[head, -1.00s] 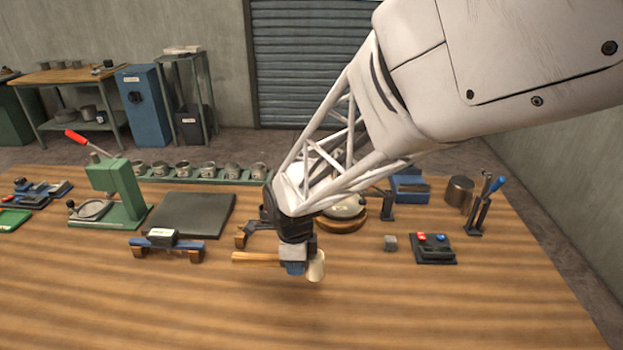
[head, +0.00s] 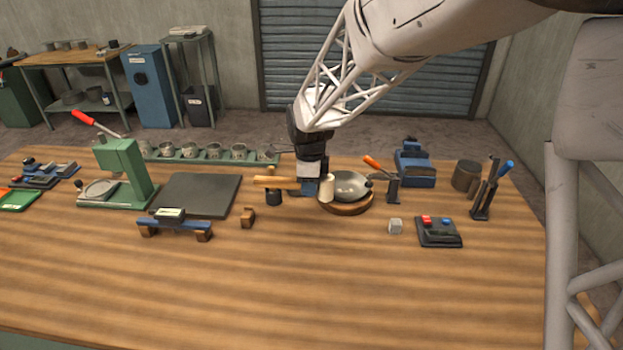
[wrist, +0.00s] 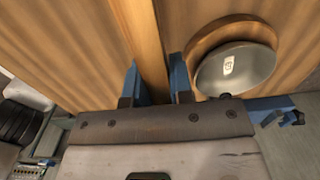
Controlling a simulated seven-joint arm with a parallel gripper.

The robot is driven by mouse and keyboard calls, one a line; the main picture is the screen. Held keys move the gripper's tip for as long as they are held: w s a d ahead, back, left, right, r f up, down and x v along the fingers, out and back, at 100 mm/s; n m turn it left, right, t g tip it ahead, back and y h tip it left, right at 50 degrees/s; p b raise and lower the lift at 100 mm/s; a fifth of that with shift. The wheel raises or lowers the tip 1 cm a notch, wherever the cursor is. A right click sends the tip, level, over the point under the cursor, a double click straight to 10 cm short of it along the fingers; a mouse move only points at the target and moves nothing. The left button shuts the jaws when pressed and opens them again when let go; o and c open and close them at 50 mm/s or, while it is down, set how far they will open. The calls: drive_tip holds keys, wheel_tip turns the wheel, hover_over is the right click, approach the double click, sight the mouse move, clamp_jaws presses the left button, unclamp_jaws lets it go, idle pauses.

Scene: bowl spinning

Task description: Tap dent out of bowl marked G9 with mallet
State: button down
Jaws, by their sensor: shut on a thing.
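My gripper (head: 310,188) is shut on the mallet, whose wooden handle (head: 270,181) points left and whose pale head (head: 326,188) is at the right. In the wrist view the handle (wrist: 147,45) runs between the blue fingers; the head is not seen there. The grey metal bowl (head: 352,184) sits tilted on a round wooden base (head: 347,208). The mallet head overlaps the bowl's left edge in the head view; I cannot tell whether they touch. The bowl (wrist: 238,72) carries a small white label in the wrist view, too small to read surely. No dent is clear.
A dark plate (head: 197,195) and a blue-topped rest (head: 175,223) lie left. The front tabletop is clear.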

drive_tip(key=w+d, duration=0.1)
drive_tip(key=w, duration=0.4)
drive_tip(key=w+d+r, duration=0.1)
drive_tip(key=w+d, duration=0.1)
drive_tip(key=w, duration=0.3)
drive_tip(key=w+d, duration=0.2)
drive_tip(key=w, duration=0.3)
drive_tip(key=shift+d+r, duration=0.1)
drive_tip(key=shift+r, duration=0.2)
wheel_tip(320, 180, down, 6)
drive_tip(key=shift+f, duration=0.2)
drive_tip(key=shift+r, duration=2.55)
drive_tip(key=shift+r, duration=0.65)
